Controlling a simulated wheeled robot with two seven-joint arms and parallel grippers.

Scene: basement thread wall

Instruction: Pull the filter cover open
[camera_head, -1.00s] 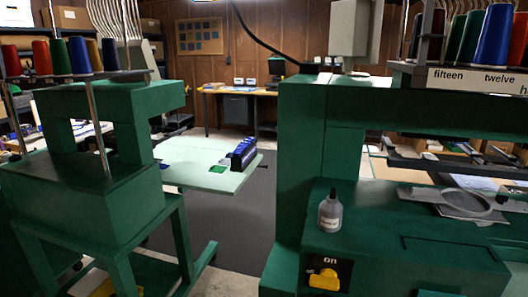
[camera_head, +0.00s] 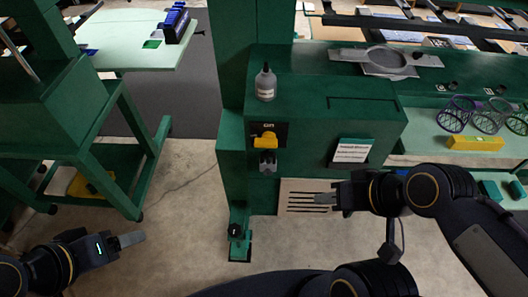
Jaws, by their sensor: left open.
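A beige panel with dark horizontal slots (camera_head: 291,186), which looks like the filter cover, is low on the front of the green machine, below the control box. Whether it stands ajar is unclear. My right gripper (camera_head: 322,199) comes in from the right and overlaps the panel's right part, hiding some of it. Whether it touches the panel, and how far its jaws are apart, I cannot tell. My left gripper (camera_head: 140,239) is open and empty at the lower left, over the bare floor, well away from the panel.
The green machine (camera_head: 350,92) carries a small bottle (camera_head: 265,84), a yellow switch (camera_head: 265,140) and a white label (camera_head: 352,150). A green stand (camera_head: 95,135) is at the left. Floor between stand and machine is clear.

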